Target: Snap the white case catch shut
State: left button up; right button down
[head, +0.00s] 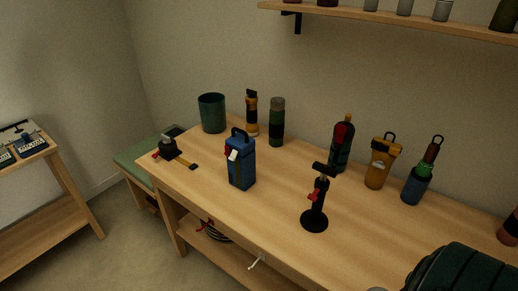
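A blue upright case (241,172) with a black top handle stands on the wooden workbench (275,205), left of centre. A small white piece (232,155), which looks like the case catch, is on its upper left side, with a bit of red beside it. It appears tilted, but it is too small to tell whether it is open or shut. Neither of my grippers is in view.
A black stand (314,217) with red parts is right of the case. Bottles (277,122) and a dark green cup (211,113) line the back. A dark green ribbed bag (465,270) fills the lower right. Bench surface around the case is mostly clear.

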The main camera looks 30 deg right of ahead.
aim_at(234, 153)
jog(key=z, duration=0.95)
